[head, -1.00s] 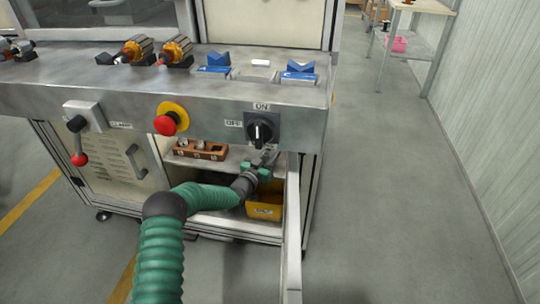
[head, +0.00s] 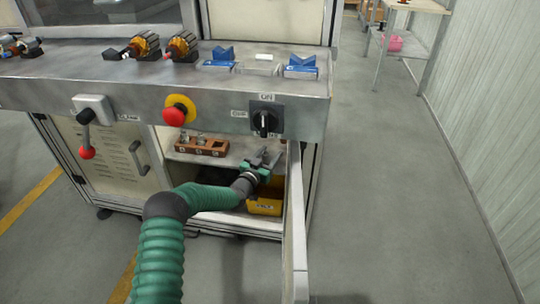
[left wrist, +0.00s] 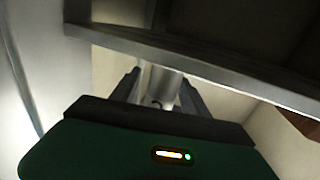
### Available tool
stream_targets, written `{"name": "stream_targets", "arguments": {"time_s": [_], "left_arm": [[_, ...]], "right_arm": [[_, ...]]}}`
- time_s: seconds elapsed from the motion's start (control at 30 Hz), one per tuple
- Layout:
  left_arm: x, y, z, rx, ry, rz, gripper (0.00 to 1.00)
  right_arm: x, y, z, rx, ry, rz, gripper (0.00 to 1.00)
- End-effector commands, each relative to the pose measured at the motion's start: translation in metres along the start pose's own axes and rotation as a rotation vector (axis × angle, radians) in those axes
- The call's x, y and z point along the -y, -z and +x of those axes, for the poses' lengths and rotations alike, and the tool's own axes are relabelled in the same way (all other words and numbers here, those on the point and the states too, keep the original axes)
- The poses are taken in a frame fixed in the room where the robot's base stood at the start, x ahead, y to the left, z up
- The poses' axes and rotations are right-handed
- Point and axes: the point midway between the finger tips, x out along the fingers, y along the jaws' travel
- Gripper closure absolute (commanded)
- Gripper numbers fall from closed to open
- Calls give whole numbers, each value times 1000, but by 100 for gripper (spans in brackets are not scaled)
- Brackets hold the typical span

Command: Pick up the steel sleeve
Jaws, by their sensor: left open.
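A pale metal cylinder (left wrist: 163,84), which looks like the steel sleeve, shows between the two fingers of my left gripper in the left wrist view. My left gripper (left wrist: 160,90) is open, with one finger on either side of it. I cannot tell whether the fingers touch it. In the head view my left gripper (head: 265,155) is at the shelf (head: 235,150) inside the open cabinet, under the worktop. The sleeve cannot be made out there. My right gripper is not in view.
A brown block (head: 202,147) with small metal parts is on the shelf, left of the gripper. A yellow bin (head: 265,205) is below. The open cabinet door (head: 295,225) stands right of the arm. The worktop edge (head: 215,112) overhangs the shelf.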

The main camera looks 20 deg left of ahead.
Motion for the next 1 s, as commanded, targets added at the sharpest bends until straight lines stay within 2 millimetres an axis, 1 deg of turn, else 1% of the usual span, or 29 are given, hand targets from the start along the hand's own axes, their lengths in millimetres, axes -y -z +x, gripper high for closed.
{"name": "stream_targets", "arguments": {"time_s": [0.13,0.23,0.37,0.7,0.83,0.9,1.0], "left_arm": [[0,1,-3,0,0,0,47],[1,3,-15,2,0,0,47],[1,5,-44,4,0,0,47],[1,2,-128,5,0,-2,47],[1,1,-152,4,1,-2,47],[0,0,-161,3,0,-2,47],[0,-1,-167,1,0,-1,47]], "right_arm": [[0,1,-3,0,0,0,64],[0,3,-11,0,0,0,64],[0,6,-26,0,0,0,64],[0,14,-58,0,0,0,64],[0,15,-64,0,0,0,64],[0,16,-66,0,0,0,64],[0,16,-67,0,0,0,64]]}}
